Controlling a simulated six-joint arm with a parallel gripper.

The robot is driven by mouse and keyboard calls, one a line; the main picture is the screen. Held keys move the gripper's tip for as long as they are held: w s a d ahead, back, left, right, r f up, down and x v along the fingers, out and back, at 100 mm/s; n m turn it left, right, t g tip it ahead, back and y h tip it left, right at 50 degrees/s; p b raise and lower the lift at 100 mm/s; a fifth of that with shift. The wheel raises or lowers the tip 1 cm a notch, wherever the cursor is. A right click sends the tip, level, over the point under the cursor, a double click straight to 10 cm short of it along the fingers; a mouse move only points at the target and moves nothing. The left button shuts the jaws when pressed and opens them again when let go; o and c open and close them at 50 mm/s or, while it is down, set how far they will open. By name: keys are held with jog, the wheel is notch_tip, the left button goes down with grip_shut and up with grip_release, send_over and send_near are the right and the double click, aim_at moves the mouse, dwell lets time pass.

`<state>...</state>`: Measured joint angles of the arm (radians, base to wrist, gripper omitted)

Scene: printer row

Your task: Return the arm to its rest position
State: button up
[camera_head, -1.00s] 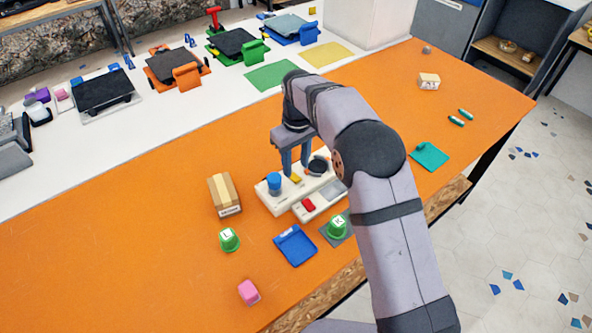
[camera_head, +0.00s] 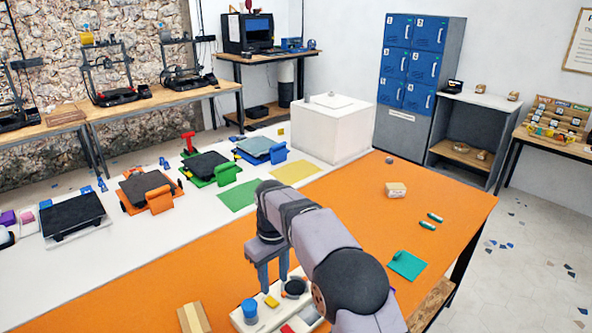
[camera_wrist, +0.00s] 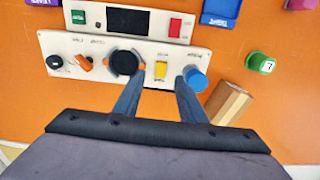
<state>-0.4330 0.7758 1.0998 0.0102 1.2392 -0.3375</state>
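My gripper (camera_head: 273,283) hangs over the pale control panel (camera_head: 268,318) on the orange table. Its two fingers are apart with nothing between them. In the wrist view the fingertips (camera_wrist: 157,82) are spread over the panel, the left one near the black dial (camera_wrist: 125,62) and the right one near the blue knob (camera_wrist: 196,78). A yellow switch (camera_wrist: 161,70) shows between the fingers. An orange lever (camera_wrist: 85,63) is at the left. I cannot tell whether the fingertips touch the panel.
A white block (camera_head: 333,130) stands behind. Bare orange table (camera_head: 170,275) lies to the left.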

jog(key=s+d+r+m, duration=0.1)
jog(key=s+d+m, duration=0.1)
jog(key=s+d, duration=0.45)
jog(key=s+d+m, duration=0.3)
jog(key=s+d, duration=0.1)
jog(key=d, duration=0.5)
jog(key=s+d+f+m, duration=0.2)
jog(key=s+d, duration=0.1)
jog(key=s, duration=0.5)
jog(key=s+d+f+m, duration=0.1)
jog(key=s+d, duration=0.3)
jog(key=s, duration=0.4)
jog(key=shift+s+d+f+m+p, duration=0.2)
jog(key=shift+f+m+p, duration=0.15)
jog(key=shift+m+p, duration=0.05)
jog(key=shift+o, duration=0.6)
